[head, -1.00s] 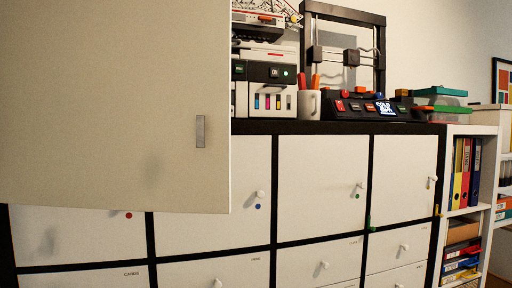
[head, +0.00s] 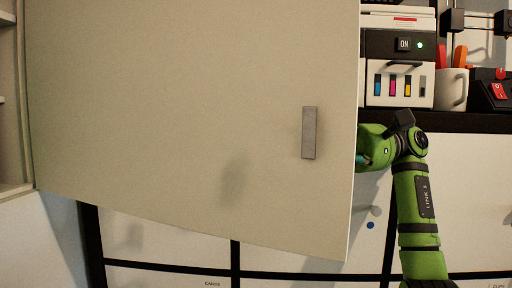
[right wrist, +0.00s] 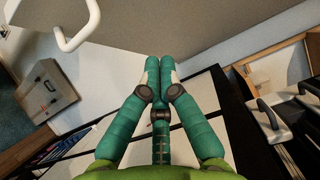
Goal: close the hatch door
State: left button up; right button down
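The hatch door (head: 190,100) is a large beige panel with a grey handle (head: 309,132). It stands open, swung out in front of the cabinet, and fills the left and middle of the head view. My green right arm comes up from the lower right, and its gripper (head: 362,160) is at the door's right edge, partly hidden behind it. In the right wrist view the teal fingers of the right gripper (right wrist: 159,64) are together with nothing seen between them. Their tips overlap a beige panel (right wrist: 200,30), seemingly the door; I cannot tell whether they touch. My left gripper is out of view.
White cabinet doors (head: 460,190) in black frames lie behind and below. A printer (head: 398,88) and a mug (head: 453,88) stand on the black top at right. An open shelf compartment (head: 10,110) shows at the far left. A white handle (right wrist: 78,30) shows in the right wrist view.

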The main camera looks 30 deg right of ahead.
aim_at(270, 154)
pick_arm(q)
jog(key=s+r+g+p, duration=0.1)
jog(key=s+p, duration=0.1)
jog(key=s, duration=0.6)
pick_arm(e)
jog(key=a, duration=0.6)
jog(key=s+a, duration=0.1)
jog(key=a, duration=0.2)
jog(key=shift+r, duration=0.2)
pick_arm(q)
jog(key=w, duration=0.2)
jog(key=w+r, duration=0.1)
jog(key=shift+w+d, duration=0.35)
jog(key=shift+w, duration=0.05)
